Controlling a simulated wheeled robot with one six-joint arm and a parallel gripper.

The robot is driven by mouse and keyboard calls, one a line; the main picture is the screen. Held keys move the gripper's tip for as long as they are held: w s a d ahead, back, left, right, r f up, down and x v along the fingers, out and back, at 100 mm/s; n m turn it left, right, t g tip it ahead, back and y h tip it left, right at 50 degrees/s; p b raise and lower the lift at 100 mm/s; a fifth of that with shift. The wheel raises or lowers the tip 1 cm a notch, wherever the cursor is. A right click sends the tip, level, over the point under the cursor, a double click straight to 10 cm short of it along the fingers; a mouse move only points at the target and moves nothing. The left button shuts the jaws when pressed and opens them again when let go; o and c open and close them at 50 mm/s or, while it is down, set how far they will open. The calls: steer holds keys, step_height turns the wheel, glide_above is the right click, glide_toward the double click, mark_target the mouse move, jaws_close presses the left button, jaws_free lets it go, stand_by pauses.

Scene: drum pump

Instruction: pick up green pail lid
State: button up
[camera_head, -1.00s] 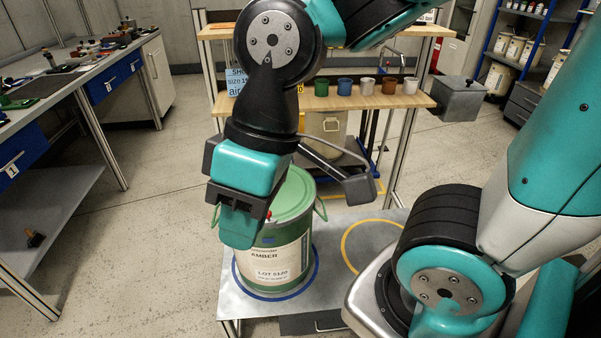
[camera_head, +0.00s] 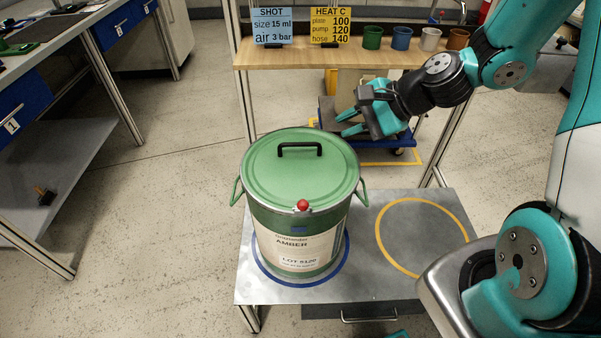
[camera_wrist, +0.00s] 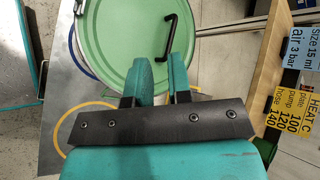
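The green pail lid (camera_head: 280,178) sits on top of the green pail (camera_head: 253,215), with a black bar handle (camera_head: 299,149) standing up from its middle. The pail bears a label reading AMBER, and a red knob (camera_head: 303,205) is at the lid's front rim. My gripper (camera_head: 343,122) is beyond the lid to the right, apart from it, with its fingers pointing left. The wrist view shows the two teal fingers (camera_wrist: 161,64) parted and empty, with the lid (camera_wrist: 115,40) and its handle (camera_wrist: 168,38) past the tips.
The pail stands inside a blue ring on a grey metal table (camera_head: 375,283). An empty yellow ring (camera_head: 382,250) is to its right. Behind is a wooden shelf (camera_head: 290,57) with SHOT and HEAT signs and several cups. A workbench (camera_head: 30,65) stands at the left.

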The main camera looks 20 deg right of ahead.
steer(key=w+d+f+m+t, duration=0.2)
steer(key=d+f+m, duration=0.2)
steer(key=m, duration=0.1)
glide_toward(305, 144)
steer(key=shift+h, duration=0.3)
steer(key=x, duration=0.5)
steer(key=shift+a, duration=0.15)
steer(key=x, duration=0.5)
steer(key=shift+w+a+f, duration=0.1)
steer(key=shift+w+a, duration=0.1)
steer(key=shift+a, duration=0.05)
jaws_close()
